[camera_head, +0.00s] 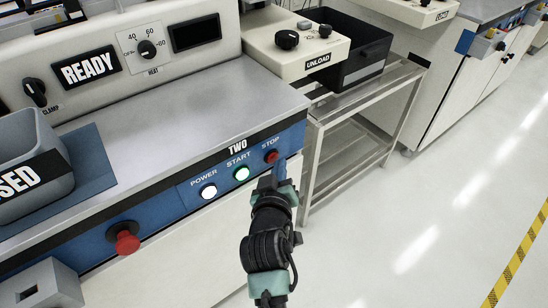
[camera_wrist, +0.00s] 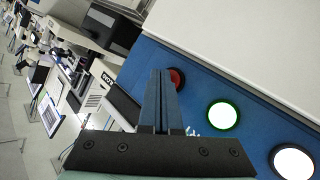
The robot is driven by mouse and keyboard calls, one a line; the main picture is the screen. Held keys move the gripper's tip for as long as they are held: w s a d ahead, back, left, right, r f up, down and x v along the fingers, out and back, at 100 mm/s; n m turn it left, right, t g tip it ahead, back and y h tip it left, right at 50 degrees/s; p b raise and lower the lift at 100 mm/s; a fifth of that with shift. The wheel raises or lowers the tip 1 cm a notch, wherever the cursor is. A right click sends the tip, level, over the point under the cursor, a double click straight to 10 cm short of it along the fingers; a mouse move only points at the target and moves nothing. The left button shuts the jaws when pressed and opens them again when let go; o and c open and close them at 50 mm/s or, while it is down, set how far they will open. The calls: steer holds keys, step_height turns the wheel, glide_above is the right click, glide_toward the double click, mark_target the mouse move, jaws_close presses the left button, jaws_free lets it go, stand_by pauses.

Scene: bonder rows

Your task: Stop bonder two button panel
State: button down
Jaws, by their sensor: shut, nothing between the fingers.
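The blue button panel labelled TWO (camera_head: 222,178) is on the front of the bonder. Its POWER button (camera_head: 208,191) is lit white and its START button (camera_head: 241,173) is lit green. The red STOP button (camera_head: 271,156) is at the right end. My gripper (camera_head: 279,165) is shut and empty, with its tips just below and right of the STOP button. In the wrist view the shut fingers (camera_wrist: 161,74) point at the blue panel and partly overlap the red STOP button (camera_wrist: 178,78). I cannot tell whether the tips touch it. The green START button (camera_wrist: 222,115) is clear of the fingers.
A red mushroom knob (camera_head: 126,241) sticks out of the front, left of the panel. A READY display (camera_head: 86,67) is above. A metal stand (camera_head: 352,118) with a black bin and an UNLOAD unit (camera_head: 297,47) is to the right. The floor at the right is open.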

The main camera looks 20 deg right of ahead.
steer(key=shift+w+a, duration=0.15)
steer(key=shift+w, duration=0.2)
stand_by(0.6)
steer(key=shift+s, duration=0.1)
steer(key=shift+s+d+p, duration=0.3)
steer(key=shift+s+p, duration=0.15)
steer(key=shift+s, duration=0.25)
steer(key=shift+s+d+p, duration=0.3)
steer(key=shift+s+p, duration=0.3)
steer(key=shift+s, duration=0.2)
steer(key=shift+s+d+p, duration=0.25)
steer(key=shift+s+p, duration=0.4)
steer(key=shift+s, duration=0.1)
steer(key=shift+s+d+p, duration=0.3)
steer(key=shift+s+p, duration=0.3)
steer(key=shift+s, duration=0.2)
